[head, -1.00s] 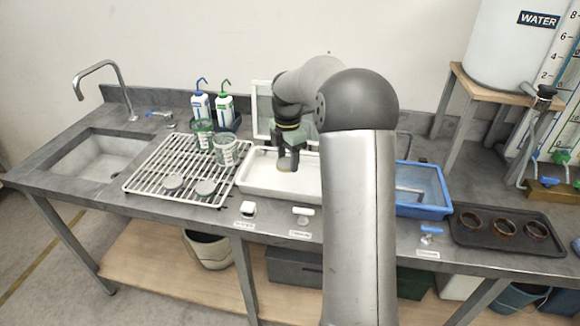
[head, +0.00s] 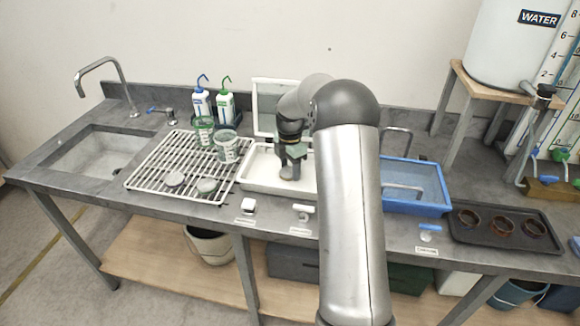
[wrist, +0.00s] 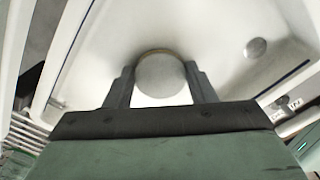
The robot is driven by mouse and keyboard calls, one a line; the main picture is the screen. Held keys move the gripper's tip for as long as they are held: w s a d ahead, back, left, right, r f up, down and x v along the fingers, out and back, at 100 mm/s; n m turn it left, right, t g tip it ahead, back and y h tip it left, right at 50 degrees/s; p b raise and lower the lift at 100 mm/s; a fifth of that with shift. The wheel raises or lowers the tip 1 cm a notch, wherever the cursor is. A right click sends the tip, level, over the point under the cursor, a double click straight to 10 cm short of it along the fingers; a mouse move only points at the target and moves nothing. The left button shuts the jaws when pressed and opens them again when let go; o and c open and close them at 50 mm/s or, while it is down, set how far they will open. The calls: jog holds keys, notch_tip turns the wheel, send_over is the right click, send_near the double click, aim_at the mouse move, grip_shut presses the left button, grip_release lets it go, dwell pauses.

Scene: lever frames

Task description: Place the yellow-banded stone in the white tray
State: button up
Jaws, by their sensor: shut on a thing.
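The white tray (head: 262,168) sits on the bench right of the wire rack, and its pale floor fills much of the wrist view (wrist: 95,60). My gripper (head: 290,172) points down inside the tray's outline. In the wrist view my two dark fingers (wrist: 160,88) are shut on a round pale grey stone (wrist: 160,76). A thin yellowish-brown band shows along the stone's upper edge. The stone is low over the tray floor; I cannot tell whether it touches it. In the head view my fingers mostly hide it.
The white wire rack (head: 150,178) holds two green-marked beakers (head: 226,146) and two greyish discs (head: 206,186). A blue basin (head: 418,190) stands right of my arm, then a dark tray (head: 510,241) with brown rings. Two wash bottles (head: 225,108) stand behind.

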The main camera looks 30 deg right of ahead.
aim_at(290, 171)
jog(key=o, duration=1)
notch_tip(290, 171, up, 11)
jog(key=s+a+r+m, duration=0.4)
jog(key=s+a+m, duration=0.3)
jog(key=s+a, duration=0.5)
jog(key=s+a+f+m, duration=0.2)
jog(key=s+m, duration=0.2)
jog(key=s, duration=0.3)
jog(key=s+a+f+m, duration=0.2)
jog(key=s+m, duration=0.2)
jog(key=s, duration=0.4)
jog(key=s+a+f+m, duration=0.3)
jog(key=s+m, duration=0.1)
jog(key=s, duration=0.3)
jog(key=shift+s, duration=0.4)
